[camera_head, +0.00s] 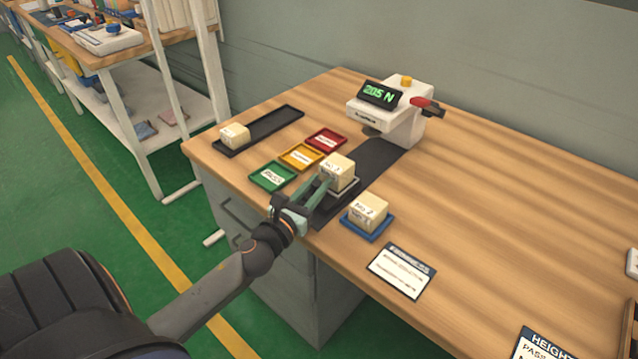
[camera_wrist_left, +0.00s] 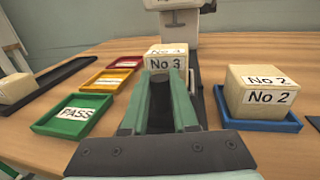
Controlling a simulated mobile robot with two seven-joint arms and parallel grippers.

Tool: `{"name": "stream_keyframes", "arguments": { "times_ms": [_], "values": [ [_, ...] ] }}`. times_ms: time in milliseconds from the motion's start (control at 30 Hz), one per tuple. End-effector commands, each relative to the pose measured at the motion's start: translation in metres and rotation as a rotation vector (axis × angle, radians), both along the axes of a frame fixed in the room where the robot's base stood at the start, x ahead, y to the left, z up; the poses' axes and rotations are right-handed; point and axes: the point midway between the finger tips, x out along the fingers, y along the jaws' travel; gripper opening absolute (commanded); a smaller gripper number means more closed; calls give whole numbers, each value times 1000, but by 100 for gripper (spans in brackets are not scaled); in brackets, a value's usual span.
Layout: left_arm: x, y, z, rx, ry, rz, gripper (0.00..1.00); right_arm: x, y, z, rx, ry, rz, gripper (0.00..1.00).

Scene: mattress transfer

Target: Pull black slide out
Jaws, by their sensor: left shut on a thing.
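The black slide (camera_head: 376,164) is a dark strip on the wooden table, running from under the tester toward the near edge. It also shows in the wrist view (camera_wrist_left: 197,103). A cream block marked No 3 (camera_head: 337,172) sits on a pale plate (camera_head: 347,189) over the slide. It shows beyond my fingers in the wrist view (camera_wrist_left: 166,58). My left gripper (camera_head: 323,183) reaches over the near edge, its green fingers just in front of the block. They are shut on a dark part of the slide; the exact contact is partly hidden. My right gripper is not in view.
The white tester (camera_head: 403,122) reads 205 N. Green (camera_head: 272,177), yellow (camera_head: 301,156) and red (camera_head: 327,138) trays lie left of the slide. The No 2 block (camera_head: 368,210) sits on a blue tray (camera_head: 366,227) at right. A black tray (camera_head: 278,126) holds another block.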

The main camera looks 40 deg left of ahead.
Motion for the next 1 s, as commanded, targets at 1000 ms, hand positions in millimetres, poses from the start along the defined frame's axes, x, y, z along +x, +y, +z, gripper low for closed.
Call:
{"name": "stream_keyframes", "arguments": {
  "times_ms": [1000],
  "values": [
    [-71,-8,-5,-4,10,3,40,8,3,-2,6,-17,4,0]
  ]
}}
